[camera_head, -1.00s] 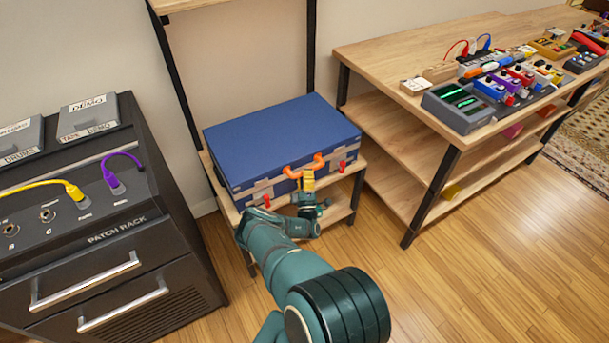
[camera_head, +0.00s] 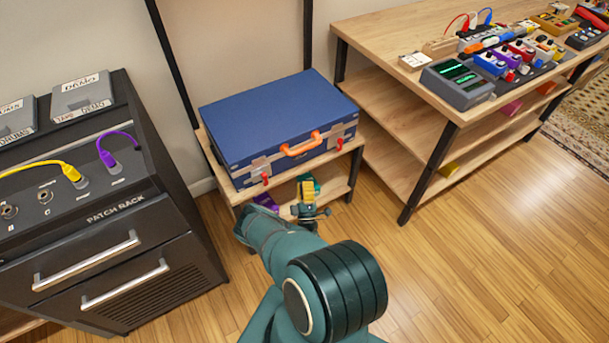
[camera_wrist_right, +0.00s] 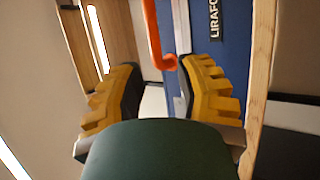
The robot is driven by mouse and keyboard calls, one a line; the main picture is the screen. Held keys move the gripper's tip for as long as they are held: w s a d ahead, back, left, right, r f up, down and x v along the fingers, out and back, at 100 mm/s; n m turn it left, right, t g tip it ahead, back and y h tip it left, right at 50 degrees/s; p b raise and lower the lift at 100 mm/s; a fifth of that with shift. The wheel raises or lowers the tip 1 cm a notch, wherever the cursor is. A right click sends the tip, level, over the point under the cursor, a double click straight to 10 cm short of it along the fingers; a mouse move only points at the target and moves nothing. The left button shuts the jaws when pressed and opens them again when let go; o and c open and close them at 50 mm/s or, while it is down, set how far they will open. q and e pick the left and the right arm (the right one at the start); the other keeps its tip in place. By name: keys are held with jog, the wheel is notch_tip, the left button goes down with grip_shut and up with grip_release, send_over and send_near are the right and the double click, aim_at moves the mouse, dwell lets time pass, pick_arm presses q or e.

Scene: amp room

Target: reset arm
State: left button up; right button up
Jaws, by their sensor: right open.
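My right arm reaches in from the bottom of the head view. Its gripper (camera_head: 307,188) is just below and in front of the blue case (camera_head: 275,115), apart from the orange handle (camera_head: 301,145). In the right wrist view, the two yellow fingers are spread with an empty gap between them (camera_wrist_right: 160,85). The orange handle (camera_wrist_right: 157,38) and the blue case face (camera_wrist_right: 232,65) show beyond the fingertips. The case lies closed on the small wooden shelf unit (camera_head: 345,147), with red latches at its front. My left gripper is not in view.
The black patch rack (camera_head: 110,235) stands at the left, with a yellow cable (camera_head: 35,165) and a purple cable (camera_head: 105,150). A wooden table (camera_head: 385,40) with pedals stands at the right. Purple (camera_head: 266,202) and teal objects sit on the lower shelf. The floor at lower right is clear.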

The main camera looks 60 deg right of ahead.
jog(key=shift+s+a+f, duration=0.1)
dwell(0.6)
jog(key=w+f+m+g+y, duration=0.2)
jog(key=w+m+g+y, duration=0.25)
jog(key=m+g, duration=0.2)
jog(key=w+a+m+g+y, duration=0.1)
jog(key=w+a+y, duration=0.3)
jog(key=a, duration=0.5)
jog(key=w+a+m+g+y, duration=0.1)
jog(key=w+a+y, duration=0.3)
jog(key=a, duration=0.5)
jog(key=s+a+r+y, duration=0.1)
jog(key=a+r+y, duration=0.25)
jog(key=a, duration=0.45)
jog(key=a+r+y, duration=0.2)
jog(key=a+y, duration=0.2)
jog(key=a, duration=0.4)
jog(key=s+a+r+n+g+y, duration=0.1)
jog(key=s+a+r+y, duration=0.1)
jog(key=a+r, duration=0.3)
jog(key=s+a+r+n+g+y, duration=0.1)
jog(key=s+a+r+n+y, duration=0.1)
jog(key=s+a+r, duration=0.3)
jog(key=a, duration=0.4)
jog(key=shift+s+a+g+y, duration=0.2)
jog(key=shift+a+g+y, duration=0.1)
jog(key=shift+a+g, duration=0.1)
